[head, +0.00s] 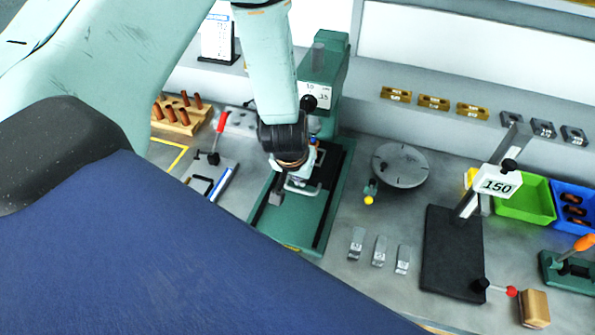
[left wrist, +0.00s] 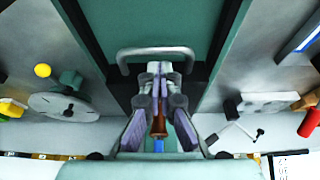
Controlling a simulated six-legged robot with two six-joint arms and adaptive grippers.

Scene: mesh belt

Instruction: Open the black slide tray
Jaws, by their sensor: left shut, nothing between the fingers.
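The black slide tray (head: 331,160) sits in the green press-like fixture (head: 312,222), with a pale loop handle (head: 303,190) at its front edge. In the left wrist view the handle (left wrist: 157,51) is a grey bar with two bent ends, across the top middle. My left gripper (head: 297,176) is over the tray, pointing down. Its fingertips (left wrist: 159,68) are shut with nothing between them. They appear within the outline of the handle's loop, just short of the bar; I cannot tell whether they touch it. My right gripper is not in view.
The green column (head: 325,70) stands behind the tray. A round grey plate (head: 400,165) and small metal blocks (head: 379,251) lie to the right. A black stand (head: 452,255) marked 150 is farther right. A red-handled clamp (head: 219,130) is at left. The bench before the fixture is partly hidden.

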